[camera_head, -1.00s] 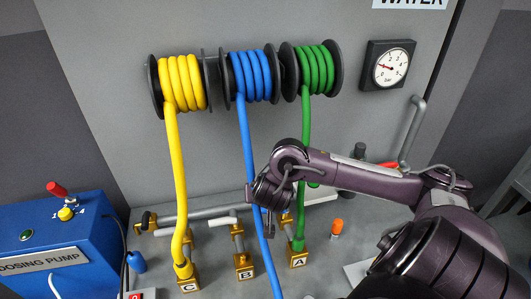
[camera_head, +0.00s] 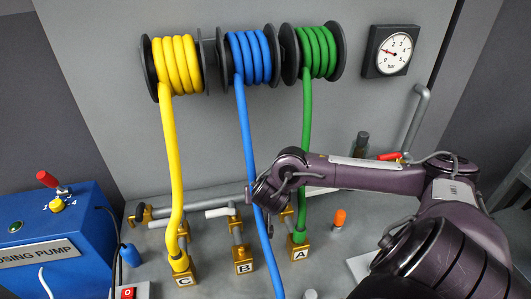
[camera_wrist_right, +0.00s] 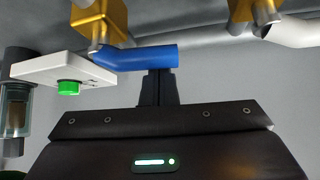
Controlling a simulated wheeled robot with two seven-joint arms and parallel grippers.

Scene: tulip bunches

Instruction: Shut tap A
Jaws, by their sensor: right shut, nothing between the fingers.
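Tap A's brass block (camera_head: 300,254) carries the letter A and stands at the foot of the green hose (camera_head: 306,130). Its upper part is partly hidden behind my right wrist in the head view. In the right wrist view a blue-sleeved lever (camera_wrist_right: 148,55), which appears to be tap A's, sticks out sideways from a brass block (camera_wrist_right: 98,20). My right gripper (camera_wrist_right: 158,74) is shut and empty, its fingertips right at the blue lever; I cannot tell whether they touch. In the head view its fingers are hard to make out beside the blue hose (camera_head: 249,150). My left gripper is out of view.
Brass blocks B (camera_head: 244,268) and C (camera_head: 182,281) stand left of A, with a white lever (camera_head: 222,212) near B. The blue hose hangs close to my right gripper. A white box with a green button (camera_wrist_right: 68,88) and an orange-capped item (camera_head: 339,218) are nearby.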

